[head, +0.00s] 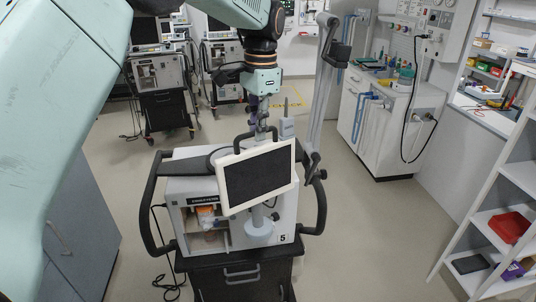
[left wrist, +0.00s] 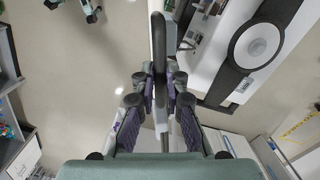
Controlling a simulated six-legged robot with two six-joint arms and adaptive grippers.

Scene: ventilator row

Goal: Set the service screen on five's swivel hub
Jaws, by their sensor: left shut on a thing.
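The service screen (head: 258,175), a dark panel in a white frame, hangs slightly tilted in front of ventilator five (head: 285,234), marked "5". My left gripper (head: 260,128) is above the screen, shut on its dark handle (head: 242,138). The handle also shows between the fingers in the left wrist view (left wrist: 158,45). The two stand apart. A pale stem and round foot (head: 258,229) show below the screen; whose they are is unclear.
A pale jointed arm (head: 322,100) rises at the ventilator's right. Black side rails (head: 152,205) flank it. Other ventilators (head: 162,90) stand at the back left. A counter (head: 388,125) and shelves (head: 505,200) stand at the right, with clear floor between.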

